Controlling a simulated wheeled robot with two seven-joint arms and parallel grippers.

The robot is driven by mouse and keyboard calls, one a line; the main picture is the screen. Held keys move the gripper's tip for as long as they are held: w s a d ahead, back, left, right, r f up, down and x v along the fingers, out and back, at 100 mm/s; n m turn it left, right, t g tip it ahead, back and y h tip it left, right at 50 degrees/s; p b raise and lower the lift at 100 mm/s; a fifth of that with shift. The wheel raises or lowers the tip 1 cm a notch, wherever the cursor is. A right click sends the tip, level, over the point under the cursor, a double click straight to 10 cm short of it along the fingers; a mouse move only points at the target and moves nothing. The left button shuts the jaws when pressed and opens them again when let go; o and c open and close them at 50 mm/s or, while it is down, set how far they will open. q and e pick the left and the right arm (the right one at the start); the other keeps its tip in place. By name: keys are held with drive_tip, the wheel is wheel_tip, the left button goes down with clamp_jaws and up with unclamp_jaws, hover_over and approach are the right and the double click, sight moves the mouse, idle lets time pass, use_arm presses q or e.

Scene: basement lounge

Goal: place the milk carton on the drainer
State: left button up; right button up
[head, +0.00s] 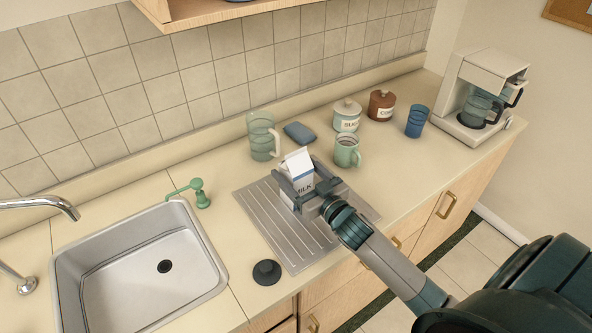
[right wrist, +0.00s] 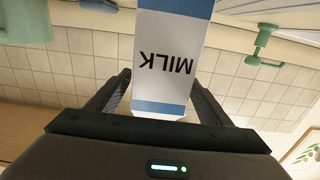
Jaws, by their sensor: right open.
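The milk carton (head: 299,169) is white with blue bands and a gabled top. It stands upright on the grey ribbed drainer (head: 281,240), towards its back part. My right gripper (head: 299,186) reaches in from the right with its fingers on either side of the carton. In the right wrist view the carton (right wrist: 172,55) appears upside down between the two open fingers (right wrist: 165,98), with gaps at its sides. The carton's base is partly hidden by the gripper in the head view. My left gripper is not in view.
A sink (head: 137,268) lies left of the drainer, with a black stopper (head: 266,272) in front.

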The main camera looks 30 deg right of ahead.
drive_tip(key=shift+s+f, duration=0.1)
drive_tip(key=shift+s, duration=0.25)
drive_tip(key=s+d+b, duration=0.1)
drive_tip(key=s+b, duration=0.2)
drive_tip(key=s, duration=0.8)
drive_tip(key=shift+s+b, duration=0.15)
drive_tip(key=shift+b, duration=0.2)
drive_tip(key=shift+c, duration=0.6)
